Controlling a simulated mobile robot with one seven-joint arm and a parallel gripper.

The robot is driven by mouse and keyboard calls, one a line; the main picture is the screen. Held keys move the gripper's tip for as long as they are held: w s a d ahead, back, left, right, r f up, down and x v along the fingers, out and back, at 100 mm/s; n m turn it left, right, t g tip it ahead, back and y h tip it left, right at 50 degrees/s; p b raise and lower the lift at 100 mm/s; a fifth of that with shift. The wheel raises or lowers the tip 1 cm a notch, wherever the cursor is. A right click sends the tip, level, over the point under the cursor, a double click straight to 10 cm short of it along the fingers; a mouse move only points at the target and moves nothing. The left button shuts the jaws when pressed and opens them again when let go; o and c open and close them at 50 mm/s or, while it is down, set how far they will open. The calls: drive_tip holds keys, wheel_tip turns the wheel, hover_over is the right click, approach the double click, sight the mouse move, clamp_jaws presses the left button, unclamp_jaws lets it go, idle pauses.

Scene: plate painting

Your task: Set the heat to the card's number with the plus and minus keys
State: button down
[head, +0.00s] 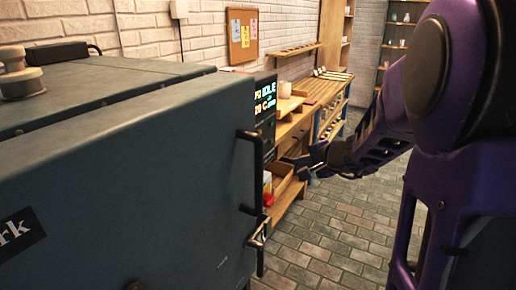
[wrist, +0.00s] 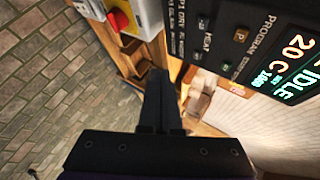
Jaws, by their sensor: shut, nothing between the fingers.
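The dark control panel (wrist: 215,30) fills the upper right of the wrist view, turned on its side. Its lit display (wrist: 292,65) reads IDLE and 20 C, with smaller green digits beside it. Small keys, one marked P (wrist: 240,35), sit beside the labels PROGRAM and HEAT; I cannot make out plus or minus signs. In the head view the display (head: 265,95) shows past the kiln's edge. My gripper (wrist: 159,72) is shut and empty, apart from the panel in the picture. Paper cards (head: 236,32) hang on a cork board; their writing is too small to read.
The grey kiln (head: 130,160) with its door handle (head: 252,170) fills the left of the head view. A red button on yellow (wrist: 118,20) is near the panel. A wooden bench (head: 315,95) stands behind. The brick floor (head: 335,235) is clear.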

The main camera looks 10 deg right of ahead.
idle(0.4)
drive_tip(key=w+a, duration=0.5)
drive_tip(key=a, duration=0.2)
drive_tip(key=shift+p, duration=0.4)
drive_tip(key=shift+w+a+f, duration=0.1)
drive_tip(key=shift+w+a, duration=0.05)
idle(1.8)
drive_tip(key=shift+w+a+b, duration=0.2)
drive_tip(key=shift+a+b, duration=0.05)
drive_tip(key=shift+b, duration=0.1)
drive_tip(key=shift+w+a, duration=0.2)
drive_tip(key=shift+a, duration=0.1)
idle(0.7)
drive_tip(key=shift+d+b, duration=0.1)
drive_tip(key=shift+b, duration=0.2)
drive_tip(key=shift+s+d, duration=0.5)
drive_tip(key=shift+d, duration=0.05)
drive_tip(key=shift+b, duration=0.5)
